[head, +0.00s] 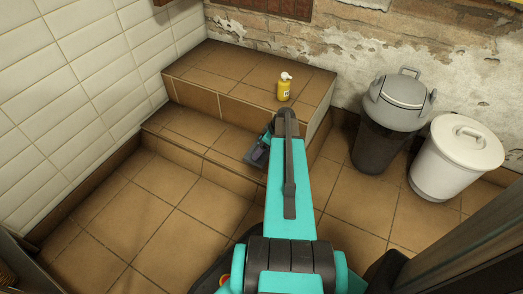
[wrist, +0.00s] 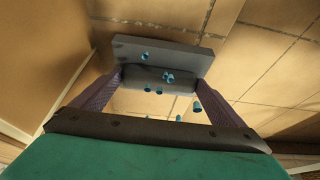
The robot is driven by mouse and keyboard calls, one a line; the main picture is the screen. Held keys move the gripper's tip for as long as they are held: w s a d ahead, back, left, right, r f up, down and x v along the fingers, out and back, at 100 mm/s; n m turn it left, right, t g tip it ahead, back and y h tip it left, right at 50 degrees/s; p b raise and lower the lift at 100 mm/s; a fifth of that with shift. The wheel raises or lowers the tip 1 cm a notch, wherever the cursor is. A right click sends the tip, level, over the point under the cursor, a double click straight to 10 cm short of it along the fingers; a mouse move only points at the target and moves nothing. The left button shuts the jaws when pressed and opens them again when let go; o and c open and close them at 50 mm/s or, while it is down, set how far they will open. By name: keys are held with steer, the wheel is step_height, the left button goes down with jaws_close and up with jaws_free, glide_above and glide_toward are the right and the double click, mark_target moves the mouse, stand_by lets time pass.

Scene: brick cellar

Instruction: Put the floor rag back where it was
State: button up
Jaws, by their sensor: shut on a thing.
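My gripper (head: 262,148) is over the lower tiled step, partly behind my own arm in the head view. In the wrist view its two dark fingers (wrist: 160,84) are shut on a grey thing (wrist: 190,52). This thing has a flat slab and a darker rounded bar between the fingertips, with several small blue pegs showing around it. The grey thing also shows in the head view (head: 253,158), dark and small. I cannot tell whether it is the floor rag. No cloth shows clearly elsewhere.
A yellow bottle with a white top (head: 284,90) stands on the upper tiled step (head: 230,72). A dark grey lidded bin (head: 385,140) and a white lidded bin (head: 450,165) stand at the right by the wall. The tiled floor (head: 150,225) at front left is clear.

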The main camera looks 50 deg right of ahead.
steer(key=shift+w+d+f, duration=0.1)
steer(key=shift+w+d, duration=0.15)
steer(key=shift+w, duration=0.25)
steer(key=shift+w+d, duration=0.2)
steer(key=shift+w, duration=0.3)
steer(key=shift+f+b, duration=1.1)
steer(key=shift+f, duration=0.65)
steer(key=shift+f, duration=0.1)
steer(key=o, duration=0.6)
steer(key=shift+o, duration=0.2)
steer(key=shift+s, duration=0.1)
